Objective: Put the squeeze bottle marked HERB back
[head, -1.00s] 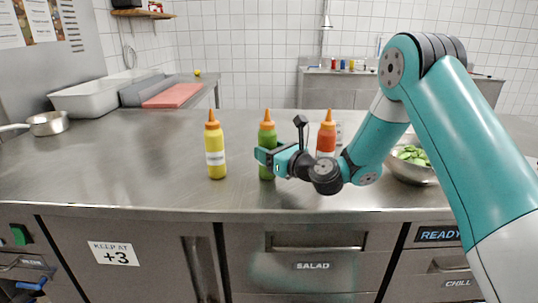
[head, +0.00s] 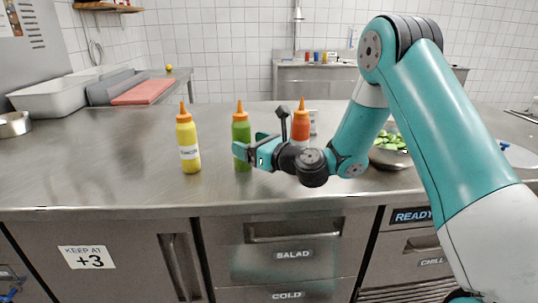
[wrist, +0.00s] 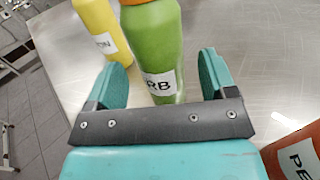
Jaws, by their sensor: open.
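The green squeeze bottle (head: 241,131) with an orange cap stands upright on the steel counter, between a yellow and a red bottle. In the wrist view its label on the green bottle (wrist: 155,60) shows the letters "RB"; the rest is cut off from sight. My gripper (head: 248,150) is at the green bottle's lower half in the head view. In the wrist view the two teal fingers of my gripper (wrist: 163,78) are apart, with the green bottle standing between them and visible gaps at its sides.
A yellow bottle (head: 187,140) stands to the left and a red bottle (head: 300,125) to the right, partly behind my arm. A bowl of green slices (head: 388,155) is further right. A red board (head: 142,93) and white tub (head: 55,97) are back left. The counter's front left is clear.

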